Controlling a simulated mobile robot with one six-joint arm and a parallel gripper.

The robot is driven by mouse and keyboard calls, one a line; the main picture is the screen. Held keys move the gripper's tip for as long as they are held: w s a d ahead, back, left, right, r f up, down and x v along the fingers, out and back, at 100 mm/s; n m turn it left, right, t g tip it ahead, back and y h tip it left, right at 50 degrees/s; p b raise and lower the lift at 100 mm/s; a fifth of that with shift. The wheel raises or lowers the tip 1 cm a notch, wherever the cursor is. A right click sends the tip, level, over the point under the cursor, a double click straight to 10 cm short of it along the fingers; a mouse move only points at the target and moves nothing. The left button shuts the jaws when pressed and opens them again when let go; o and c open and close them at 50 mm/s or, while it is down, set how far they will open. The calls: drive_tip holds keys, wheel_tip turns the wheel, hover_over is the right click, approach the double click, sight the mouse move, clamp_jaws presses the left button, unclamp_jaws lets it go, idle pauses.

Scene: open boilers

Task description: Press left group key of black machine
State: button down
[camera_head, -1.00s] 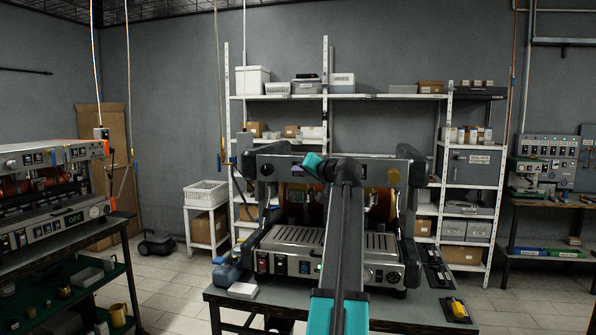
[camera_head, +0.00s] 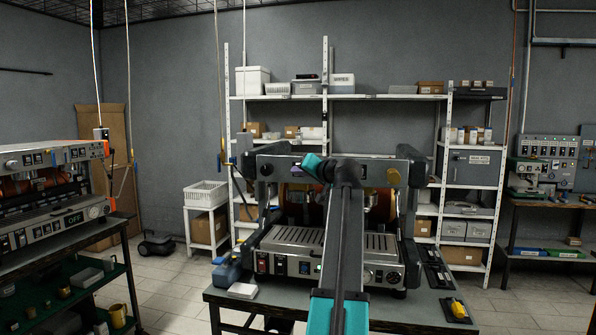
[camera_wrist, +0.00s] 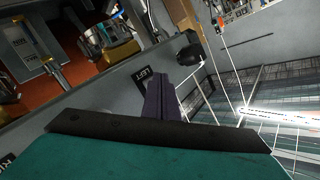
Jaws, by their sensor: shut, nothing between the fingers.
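The black machine (camera_head: 298,241) stands on the dark table in the middle of the head view, with a drip tray and a row of front switches. In the wrist view, a label reading LEFT (camera_wrist: 143,77) is on its grey panel, just left of the fingers. My gripper (camera_wrist: 157,78) shows there as purple fingers, shut and empty, beside that label. Whether the fingertips touch the panel or a key I cannot tell. The left group key itself is not clearly visible. In the head view, my arm crosses the machine's middle and hides part of it.
A blue container (camera_head: 227,271) and a white block (camera_head: 243,290) are left of the machine. A yellow item (camera_head: 457,309) lies on the table at right. Another machine (camera_head: 50,170) stands at far left, and shelves (camera_head: 345,97) are behind. Open boiler parts (camera_wrist: 85,78) show in the wrist view.

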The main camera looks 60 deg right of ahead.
drive_tip(key=shift+a, duration=0.35)
drive_tip(key=shift+s, duration=0.1)
drive_tip(key=a, duration=0.2)
drive_tip(key=s+a, duration=0.1)
drive_tip(key=a, duration=0.1)
drive_tip(key=shift+s+a, duration=0.2)
drive_tip(key=shift+a, duration=0.2)
idle(0.3)
idle(0.7)
